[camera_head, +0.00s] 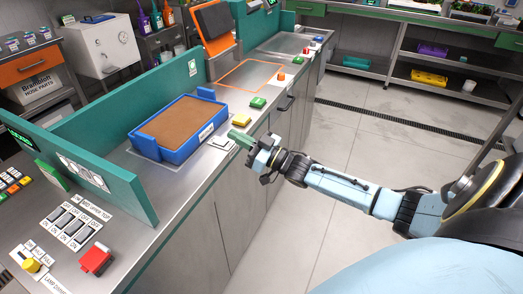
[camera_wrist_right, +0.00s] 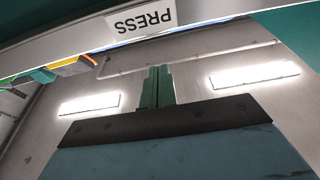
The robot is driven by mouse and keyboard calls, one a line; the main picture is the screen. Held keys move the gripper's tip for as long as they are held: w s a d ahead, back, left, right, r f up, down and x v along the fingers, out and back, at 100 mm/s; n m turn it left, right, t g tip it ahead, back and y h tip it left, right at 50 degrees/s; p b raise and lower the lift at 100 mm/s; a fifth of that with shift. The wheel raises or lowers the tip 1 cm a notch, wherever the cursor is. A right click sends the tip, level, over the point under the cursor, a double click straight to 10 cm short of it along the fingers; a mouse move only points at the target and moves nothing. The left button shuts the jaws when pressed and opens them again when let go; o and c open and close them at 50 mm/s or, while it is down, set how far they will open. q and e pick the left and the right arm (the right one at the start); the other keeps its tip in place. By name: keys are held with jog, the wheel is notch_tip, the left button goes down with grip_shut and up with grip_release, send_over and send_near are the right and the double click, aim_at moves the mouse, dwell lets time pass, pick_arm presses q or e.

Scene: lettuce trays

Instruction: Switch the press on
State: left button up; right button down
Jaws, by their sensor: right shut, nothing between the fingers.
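A white label reading PRESS (camera_wrist_right: 141,19) shows upside down on the counter edge at the top of the right wrist view. My right gripper (camera_head: 240,138) has green fingers and is shut and empty, beside the front edge of the counter. Its closed fingers also show in the right wrist view (camera_wrist_right: 157,84), below the label and apart from it. In the head view a small pale switch plate (camera_head: 221,143) lies on the counter just left of the fingertips. I cannot tell its switch position. My left gripper is out of view.
A blue tray (camera_head: 168,153) of brown soil stands on the counter (camera_head: 175,190) behind the fingers. Yellow (camera_head: 241,120) and green (camera_head: 257,103) buttons line the edge further back. A green panel (camera_head: 100,175) and a red switch (camera_head: 96,259) are nearer. The floor at right is clear.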

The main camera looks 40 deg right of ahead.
jog(key=f+v, duration=0.1)
jog(key=v, duration=0.6)
jog(key=shift+f, duration=0.3)
jog(key=shift+s+d, duration=0.1)
jog(key=shift+s, duration=0.05)
jog(key=s+d+f+m+g+h, duration=0.1)
jog(key=s+f+g+h, duration=0.25)
jog(key=f, duration=0.65)
jog(key=s+d+f+m+g+h, duration=0.15)
jog(key=s+f, duration=0.35)
jog(key=f, duration=0.6)
jog(key=s+f+m+g+h, duration=0.1)
jog(key=s+f+g+h, duration=0.25)
jog(key=f, duration=0.65)
jog(key=s+a+f+g, duration=0.2)
jog(key=s+f, duration=0.3)
jog(key=s, duration=0.5)
jog(key=s+a+f+n+g+h, duration=0.1)
jog(key=s+a+f+g, duration=0.2)
jog(key=s+f, duration=0.3)
jog(key=s+a+f+g, duration=0.2)
jog(key=s+f+g, duration=0.2)
jog(key=s, duration=1.1)
jog(key=shift+a+f, duration=0.15)
jog(key=shift+f, duration=0.7)
jog(key=shift+g, duration=0.25)
